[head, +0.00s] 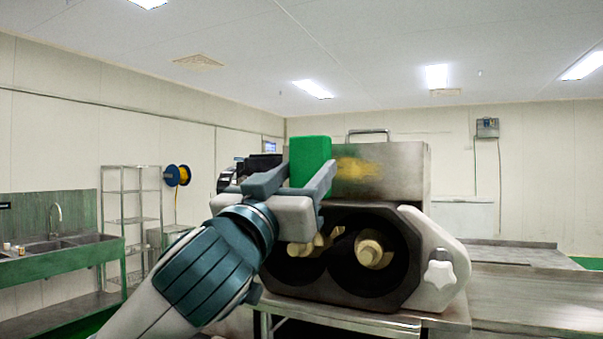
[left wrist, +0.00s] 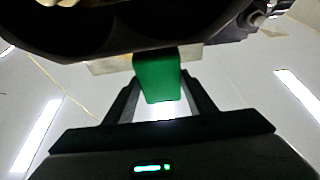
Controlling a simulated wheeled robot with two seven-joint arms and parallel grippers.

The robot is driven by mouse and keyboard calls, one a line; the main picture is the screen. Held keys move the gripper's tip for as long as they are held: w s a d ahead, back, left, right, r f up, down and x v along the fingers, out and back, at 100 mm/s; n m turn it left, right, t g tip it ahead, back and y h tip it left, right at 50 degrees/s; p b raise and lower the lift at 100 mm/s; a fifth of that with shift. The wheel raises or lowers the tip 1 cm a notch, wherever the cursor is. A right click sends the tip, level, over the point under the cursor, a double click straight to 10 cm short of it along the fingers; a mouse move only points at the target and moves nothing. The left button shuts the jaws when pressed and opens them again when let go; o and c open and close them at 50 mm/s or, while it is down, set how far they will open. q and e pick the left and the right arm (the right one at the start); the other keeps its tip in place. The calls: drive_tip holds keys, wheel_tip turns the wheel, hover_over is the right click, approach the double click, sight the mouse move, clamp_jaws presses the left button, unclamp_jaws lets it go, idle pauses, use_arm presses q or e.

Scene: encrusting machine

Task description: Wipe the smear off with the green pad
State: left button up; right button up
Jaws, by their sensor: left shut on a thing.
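The green pad (head: 310,162) is an upright block held between the fingers of my left gripper (head: 292,182), which is shut on it. The pad also shows in the left wrist view (left wrist: 158,78) between the fingers. A yellow-brown smear (head: 357,168) is on the metal upper front of the encrusting machine (head: 405,170). The pad is just left of the smear in the head view, overlapping the panel's left part; whether it touches the panel I cannot tell. Any smear behind the pad is hidden. My right gripper is not in view.
Below the smear, the machine has a dark recess with two brass-coloured fittings (head: 373,251) and a white star knob (head: 440,274) at right. A steel table (head: 520,285) extends right. A sink bench (head: 70,252) and wire rack (head: 130,215) stand at left.

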use_arm(q)
drive_tip(key=shift+w+d+r, duration=0.1)
drive_tip(key=shift+w, duration=0.45)
drive_tip(key=shift+w+d+p, duration=0.3)
drive_tip(key=shift+w, duration=0.4)
drive_tip(key=shift+w+d+p, duration=0.3)
drive_tip(key=shift+w, duration=0.35)
drive_tip(key=shift+w+d, duration=0.15)
drive_tip(key=shift+w, duration=0.35)
drive_tip(key=shift+d, duration=0.1)
drive_tip(key=shift+w+d, duration=0.1)
drive_tip(key=shift+w, duration=0.15)
drive_tip(key=shift+w+d, duration=0.1)
drive_tip(key=shift+w, duration=0.2)
drive_tip(key=shift+w+d, duration=0.15)
drive_tip(key=shift+w, duration=0.2)
